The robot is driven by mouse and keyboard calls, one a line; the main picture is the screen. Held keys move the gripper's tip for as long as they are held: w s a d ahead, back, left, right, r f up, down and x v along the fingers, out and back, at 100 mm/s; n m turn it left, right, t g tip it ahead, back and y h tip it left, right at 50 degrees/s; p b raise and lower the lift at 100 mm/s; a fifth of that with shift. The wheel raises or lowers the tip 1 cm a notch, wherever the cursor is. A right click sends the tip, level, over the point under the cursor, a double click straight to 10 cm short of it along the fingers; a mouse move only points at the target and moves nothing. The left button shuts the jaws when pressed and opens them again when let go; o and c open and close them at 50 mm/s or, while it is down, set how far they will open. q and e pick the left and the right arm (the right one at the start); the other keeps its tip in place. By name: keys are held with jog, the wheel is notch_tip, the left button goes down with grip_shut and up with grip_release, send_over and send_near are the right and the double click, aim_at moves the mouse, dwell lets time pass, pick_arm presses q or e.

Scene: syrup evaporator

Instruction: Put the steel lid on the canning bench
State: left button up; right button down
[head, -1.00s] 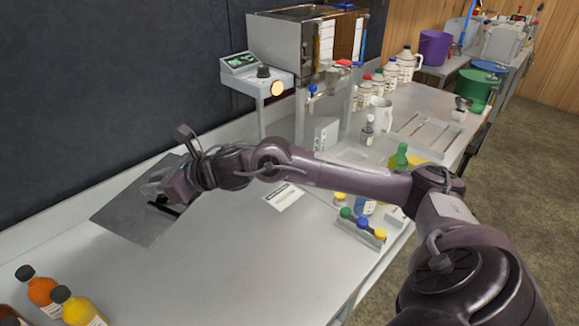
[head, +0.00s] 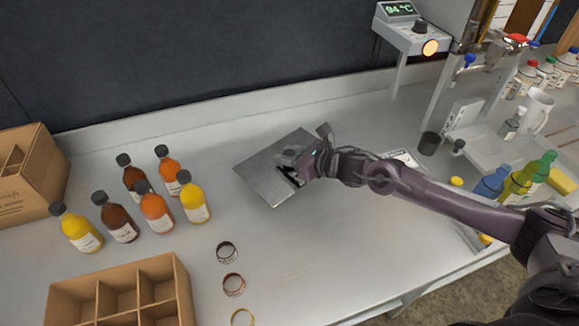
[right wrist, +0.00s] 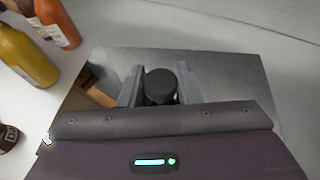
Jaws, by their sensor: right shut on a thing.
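The steel lid (head: 262,182) is a flat grey square plate with a black knob (right wrist: 160,86). My right gripper (head: 292,160) is shut on the knob, one finger on each side in the right wrist view. The lid is over the canning bench (head: 335,240), a long pale grey metal top, right of the bottles. I cannot tell whether its underside touches the bench. The gripper and wrist hide part of the lid. My left gripper is not in view.
Several juice bottles (head: 156,212) stand left of the lid. A divided cardboard box (head: 178,292) is at the front, another (head: 30,180) at the far left. Rings (head: 233,285) lie in front. A temperature display stand (head: 412,40) is back right. Bare bench lies in front of the lid.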

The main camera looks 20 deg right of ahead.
aim_at(289, 168)
notch_tip(289, 168, down, 5)
jog(key=shift+r, duration=0.15)
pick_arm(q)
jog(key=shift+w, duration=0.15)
pick_arm(e)
jog(key=shift+f, duration=0.25)
jog(key=c, duration=1.1)
grip_release()
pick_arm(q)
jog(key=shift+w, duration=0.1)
pick_arm(e)
jog(key=shift+o, duration=0.2)
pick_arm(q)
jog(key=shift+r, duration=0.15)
pick_arm(e)
jog(key=shift+r, duration=0.1)
